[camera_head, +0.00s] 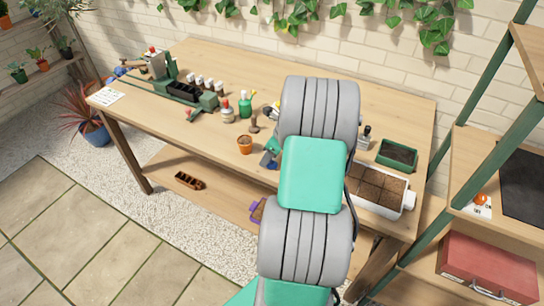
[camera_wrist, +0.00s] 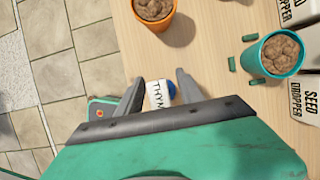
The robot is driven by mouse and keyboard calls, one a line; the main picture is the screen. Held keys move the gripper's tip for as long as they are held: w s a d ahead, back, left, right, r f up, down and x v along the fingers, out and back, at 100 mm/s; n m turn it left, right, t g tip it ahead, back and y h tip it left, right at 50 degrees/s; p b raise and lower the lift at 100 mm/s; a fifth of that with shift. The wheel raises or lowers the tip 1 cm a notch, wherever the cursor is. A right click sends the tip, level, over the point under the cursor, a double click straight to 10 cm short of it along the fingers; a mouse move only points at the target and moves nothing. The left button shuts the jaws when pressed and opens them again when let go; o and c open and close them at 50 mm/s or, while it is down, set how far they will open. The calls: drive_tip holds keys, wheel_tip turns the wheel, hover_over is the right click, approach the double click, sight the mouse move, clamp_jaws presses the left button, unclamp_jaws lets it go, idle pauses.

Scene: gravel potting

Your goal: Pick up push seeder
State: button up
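A small thing with a white label reading "THYM" (camera_wrist: 155,94) and a blue part (camera_wrist: 171,91) lies between my fingers in the wrist view. It may be the push seeder, but its body is mostly hidden by my gripper. My gripper (camera_wrist: 161,78) has its two dark fingers apart, one on each side of the label, low near the table's front edge. I cannot see clear contact between the fingers and the thing. In the head view, my arm hides most of this spot.
A terracotta pot (camera_wrist: 154,8) and a teal pot (camera_wrist: 276,54), both soil-filled, stand near my gripper. "SEED DROPPER" cards (camera_wrist: 307,98) lie at right. The wooden table (camera_head: 215,62) also holds a white seed tray (camera_head: 408,203) and a green tray (camera_head: 397,154). Its back middle is clear.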

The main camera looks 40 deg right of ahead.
clamp_jaws()
idle(0.6)
drive_tip(key=shift+r, duration=0.55)
drive_tip(key=s+a+r, duration=0.2)
drive_tip(key=s+r, duration=0.4)
drive_tip(key=s+a+r, duration=0.3)
drive_tip(key=s+r, duration=0.3)
drive_tip(key=s, duration=0.1)
drive_tip(key=shift+a, duration=0.25)
drive_tip(key=c, duration=0.5)
unclamp_jaws()
clamp_jaws()
drive_tip(key=shift+w, duration=0.1)
